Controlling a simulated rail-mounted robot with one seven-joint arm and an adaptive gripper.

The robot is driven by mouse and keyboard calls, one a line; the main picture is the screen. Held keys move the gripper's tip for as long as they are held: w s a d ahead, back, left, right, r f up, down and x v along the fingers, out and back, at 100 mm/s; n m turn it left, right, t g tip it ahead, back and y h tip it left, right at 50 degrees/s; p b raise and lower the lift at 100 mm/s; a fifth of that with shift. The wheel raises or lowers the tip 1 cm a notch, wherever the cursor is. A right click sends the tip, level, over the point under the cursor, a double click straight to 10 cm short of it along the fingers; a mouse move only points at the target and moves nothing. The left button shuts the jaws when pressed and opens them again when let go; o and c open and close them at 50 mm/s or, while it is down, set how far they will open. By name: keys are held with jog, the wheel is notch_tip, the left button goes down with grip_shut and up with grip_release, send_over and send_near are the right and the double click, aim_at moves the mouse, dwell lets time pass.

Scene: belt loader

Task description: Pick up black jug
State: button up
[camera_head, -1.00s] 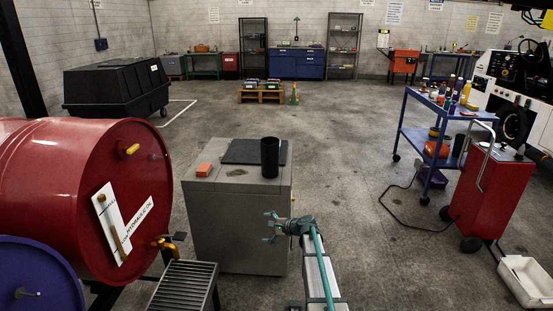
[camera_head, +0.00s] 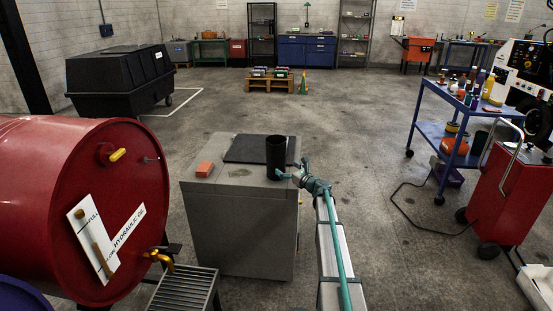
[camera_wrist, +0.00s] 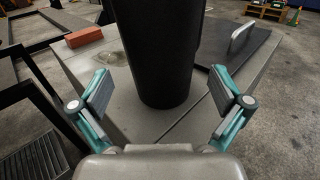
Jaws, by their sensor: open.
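The black jug (camera_head: 276,158) stands upright on the right side of a grey cabinet top (camera_head: 225,182). In the wrist view the jug (camera_wrist: 160,60) fills the upper middle, its top cut off by the frame. A grey flat handle-like piece (camera_wrist: 243,35) shows to its right; I cannot tell whether it belongs to the jug. My gripper (camera_head: 292,173) is open, right of the jug and close to it. In the wrist view my gripper (camera_wrist: 162,97) has its teal fingers apart, one on each side of the jug's lower part, with the jug just ahead of the fingertips.
An orange-red brick (camera_head: 205,169) and a dark mat (camera_head: 250,148) lie on the cabinet top. A red drum (camera_head: 110,190) and a metal grate (camera_head: 186,290) stand left.

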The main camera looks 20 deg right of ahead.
aim_at(282, 165)
jog(key=x, duration=0.3)
jog(key=shift+w, duration=0.25)
jog(key=shift+r+p+x, duration=0.15)
jog(key=shift+p+x, duration=0.25)
jog(key=shift+x, duration=0.9)
jog(key=shift+r+p+x, duration=0.1)
jog(key=shift+p+x, duration=0.3)
jog(key=shift+x, duration=0.9)
jog(key=c, duration=1)
jog(key=shift+c, duration=0.7)
jog(key=shift+r, duration=0.2)
